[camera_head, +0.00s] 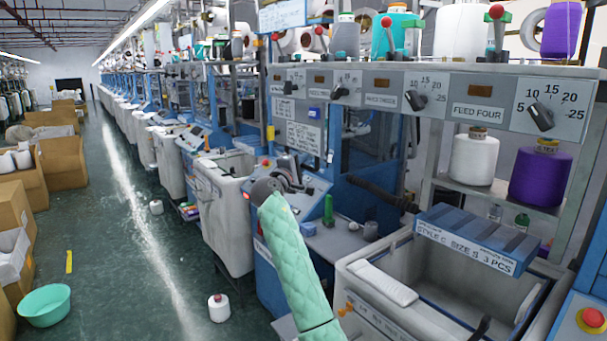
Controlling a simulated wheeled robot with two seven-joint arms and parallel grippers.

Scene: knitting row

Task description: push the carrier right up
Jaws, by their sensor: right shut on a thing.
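My right gripper (291,178) is small and grey at the end of a teal quilted sleeve. It is at the sloped control panel (312,192) of a blue knitting machine. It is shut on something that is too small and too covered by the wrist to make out. I cannot tell the carrier apart from the dark parts around the gripper. A black bar (383,194) stands out at the front of the machine, to the right of the gripper and apart from it. My left gripper is not in view.
A green tube (328,210) and a grey cup stand on the ledge right of my sleeve. A grey bin (352,268) with a blue labelled box (478,238) is at the lower right. A feed-dial panel (440,96) hangs above. The aisle floor at left is mostly free.

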